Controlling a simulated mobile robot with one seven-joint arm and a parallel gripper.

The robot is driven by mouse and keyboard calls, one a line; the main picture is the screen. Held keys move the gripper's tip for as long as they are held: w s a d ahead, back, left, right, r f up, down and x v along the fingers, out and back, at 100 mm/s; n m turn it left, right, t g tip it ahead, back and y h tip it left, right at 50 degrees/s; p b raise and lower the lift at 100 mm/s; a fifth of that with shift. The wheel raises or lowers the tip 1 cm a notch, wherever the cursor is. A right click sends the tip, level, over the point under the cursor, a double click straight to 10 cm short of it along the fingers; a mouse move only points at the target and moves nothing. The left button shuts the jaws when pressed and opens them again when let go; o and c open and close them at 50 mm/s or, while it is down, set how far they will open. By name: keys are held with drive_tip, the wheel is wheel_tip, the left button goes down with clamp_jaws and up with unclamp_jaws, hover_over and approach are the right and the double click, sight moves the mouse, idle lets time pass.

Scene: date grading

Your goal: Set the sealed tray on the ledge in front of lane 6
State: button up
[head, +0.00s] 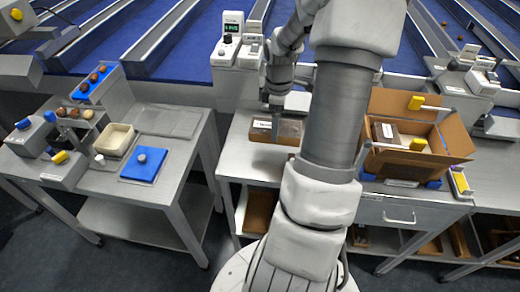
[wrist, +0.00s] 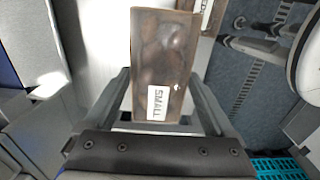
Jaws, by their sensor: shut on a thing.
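The sealed tray is a shallow brown box (head: 290,131) with a clear-looking cover and a white label on its side. In the wrist view the tray (wrist: 165,48) fills the space between the fingers, and its label reads SMALL. My gripper (head: 274,108) is shut on it from above; in the wrist view its fingers (wrist: 160,82) stand on both sides. The tray is at the middle steel table, and I cannot tell whether it touches the top. Blue lanes (head: 175,35) run along the back. I cannot tell which is lane 6 or make out its ledge; my arm hides part of that area.
A display unit (head: 230,38) and a white device (head: 250,48) stand behind the tray. An open cardboard box (head: 450,139) is right of my arm. The left table holds a blue pad (head: 144,173), a cream bin (head: 114,148) and a date rack (head: 96,82). A bare plate (head: 178,122) lies there.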

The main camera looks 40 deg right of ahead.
sight(253, 137)
drive_tip(key=w+a+f, duration=0.1)
drive_tip(key=a, duration=0.1)
drive_tip(key=w+a+f, duration=0.1)
drive_tip(key=a, duration=0.1)
drive_tip(key=w+a+f, duration=0.1)
drive_tip(key=a+f, duration=0.1)
drive_tip(key=shift+w+f+b, duration=0.1)
drive_tip(key=shift+w+b, duration=0.15)
drive_tip(key=shift+b, duration=0.05)
drive_tip(key=shift+f, duration=1.95)
drive_tip(key=shift+f, duration=0.15)
drive_tip(key=o, duration=1.2)
drive_tip(key=shift+b, duration=0.3)
wheel_tip(253, 137, up, 12)
drive_tip(key=shift+r+p, duration=0.15)
drive_tip(key=shift+p, duration=0.65)
